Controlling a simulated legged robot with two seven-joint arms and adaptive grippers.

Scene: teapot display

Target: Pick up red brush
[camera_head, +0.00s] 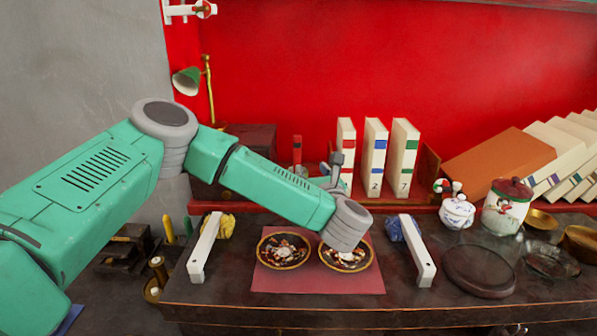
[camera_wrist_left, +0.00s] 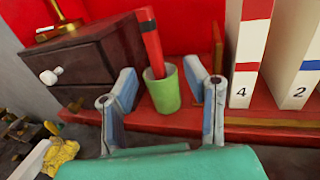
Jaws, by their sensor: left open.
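The red brush (camera_wrist_left: 151,42) stands upright, slightly tilted, in a green cup (camera_wrist_left: 165,94) on the red shelf in the left wrist view. Its red top (camera_head: 297,143) also shows in the head view, left of my gripper. My left gripper (camera_wrist_left: 161,76) is open and empty, with one finger on each side of the cup and brush in the picture. In the head view the left gripper (camera_head: 330,173) is partly hidden behind my own wrist. I cannot tell how far the fingertips are from the brush. My right gripper is not in view.
A dark drawer box (camera_wrist_left: 92,62) stands left of the cup. Numbered white books (camera_head: 374,157) stand to the right. Two patterned plates (camera_head: 262,260) lie on a red mat (camera_head: 320,282) in front. Jars (camera_head: 505,215) and bowls stand at the right.

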